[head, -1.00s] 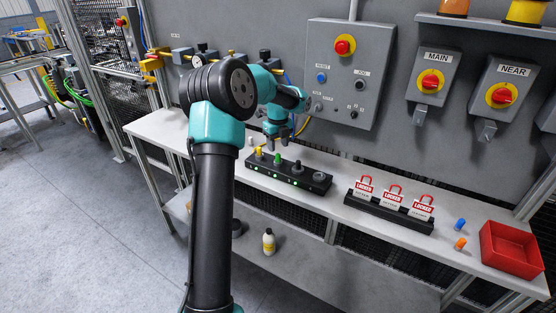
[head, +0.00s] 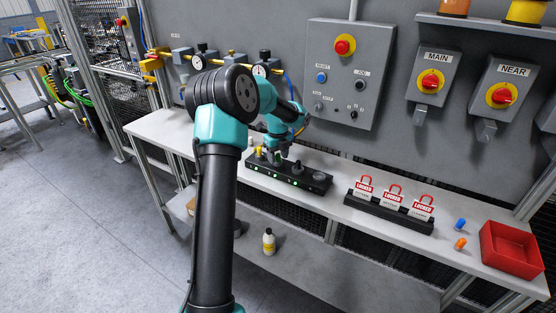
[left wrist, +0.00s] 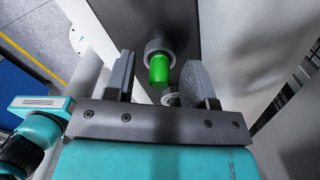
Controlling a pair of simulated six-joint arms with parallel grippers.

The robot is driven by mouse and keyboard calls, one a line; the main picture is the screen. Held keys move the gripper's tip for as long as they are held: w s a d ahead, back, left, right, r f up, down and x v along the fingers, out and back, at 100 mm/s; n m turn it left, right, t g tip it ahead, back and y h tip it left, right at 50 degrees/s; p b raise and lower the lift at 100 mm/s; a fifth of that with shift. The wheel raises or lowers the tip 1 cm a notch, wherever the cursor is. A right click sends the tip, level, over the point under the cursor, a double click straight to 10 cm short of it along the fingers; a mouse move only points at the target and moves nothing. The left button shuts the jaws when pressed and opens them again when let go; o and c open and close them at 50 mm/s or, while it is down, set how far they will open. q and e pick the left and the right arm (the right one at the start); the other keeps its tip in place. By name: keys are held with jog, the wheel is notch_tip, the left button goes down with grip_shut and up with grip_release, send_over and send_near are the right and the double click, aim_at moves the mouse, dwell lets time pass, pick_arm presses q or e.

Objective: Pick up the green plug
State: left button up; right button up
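The green plug (left wrist: 159,69) stands in a grey round socket, seen from above in the left wrist view. My left gripper (head: 277,155) is low over the black block (head: 305,182) on the bench. Its two grey fingers are apart, one on each side of the green plug, with a gap visible beside the plug. In the head view the gripper hides the green plug. A yellow plug (head: 259,150) stands at the left end of the block. My right gripper is not in view.
A grey plug (head: 297,167) stands close right of the gripper. A rack of red and white lockout tags (head: 392,193), an orange plug (head: 460,244), a blue plug (head: 460,224) and a red bin (head: 486,240) lie to the right. A grey control panel (head: 350,70) is behind.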

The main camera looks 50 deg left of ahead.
aim_at(278, 154)
pick_arm(q)
grip_shut()
jog(key=shift+r, duration=0.1)
dwell(0.3)
jog(key=shift+r, duration=1.75)
jog(key=s+d+r, duration=0.1)
jog(key=s+d, duration=0.9)
jog(key=d, duration=0.2)
jog(key=shift+s+r, duration=0.15)
jog(key=shift+s, duration=0.15)
